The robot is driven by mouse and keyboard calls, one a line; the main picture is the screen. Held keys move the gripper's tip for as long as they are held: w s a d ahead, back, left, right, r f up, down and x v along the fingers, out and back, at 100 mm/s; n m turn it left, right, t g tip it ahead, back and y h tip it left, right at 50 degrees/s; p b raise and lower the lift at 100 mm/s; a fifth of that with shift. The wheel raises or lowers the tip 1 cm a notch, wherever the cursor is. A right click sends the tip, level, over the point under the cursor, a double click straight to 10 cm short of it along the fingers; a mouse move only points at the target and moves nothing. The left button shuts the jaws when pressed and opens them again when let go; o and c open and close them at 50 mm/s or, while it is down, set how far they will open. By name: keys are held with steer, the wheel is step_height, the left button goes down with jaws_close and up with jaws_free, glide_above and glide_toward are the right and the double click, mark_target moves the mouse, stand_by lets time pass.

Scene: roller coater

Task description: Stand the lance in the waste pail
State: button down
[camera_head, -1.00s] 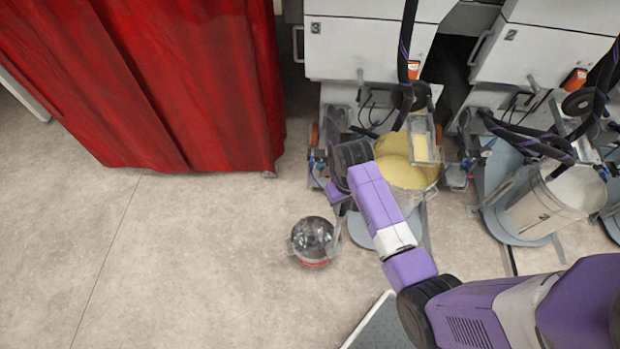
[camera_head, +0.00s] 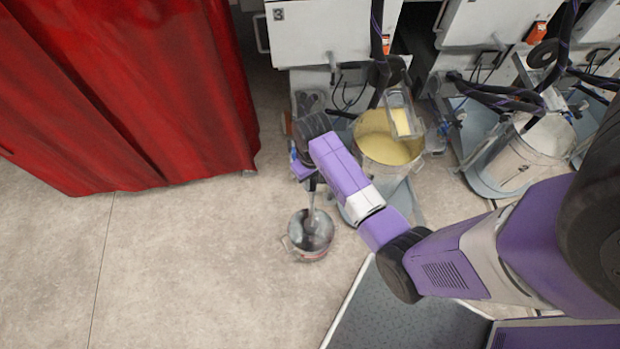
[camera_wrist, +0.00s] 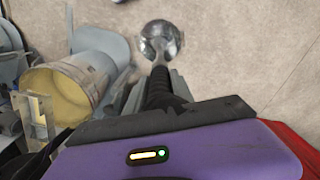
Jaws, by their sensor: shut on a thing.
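The waste pail (camera_head: 296,249) is a small round metal pail on the floor, left of the yellow-filled pail. It also shows at the top of the wrist view (camera_wrist: 176,32). My gripper (camera_head: 311,182) is above and slightly behind it in the head view, shut on the lance (camera_head: 311,205). The lance is a thin grey rod pointing down from the jaws, and its lower end overlaps the pail's mouth. In the wrist view its dark ribbed grip (camera_wrist: 159,88) sits at my gripper (camera_wrist: 160,97). I cannot tell how deep the tip is, or whether it touches the bottom.
A larger pail of yellow coating (camera_head: 358,148) stands at a machine, right of the gripper. Another pail (camera_head: 514,163) stands further right, with hanging hoses. A red curtain (camera_head: 130,90) fills the upper left. The floor left of the waste pail is clear.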

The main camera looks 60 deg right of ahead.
mark_target(312, 206)
steer(key=shift+r+p, duration=0.15)
steer(key=shift+p, duration=0.15)
step_height(312, 206, down, 26)
steer(key=b, duration=1.8)
steer(key=shift+f+b, duration=0.85)
steer(key=shift+f, duration=0.35)
steer(key=c, duration=1)
jaws_free()
step_height(312, 206, up, 8)
steer(key=shift+f+p, duration=0.1)
steer(key=shift+p, duration=1.05)
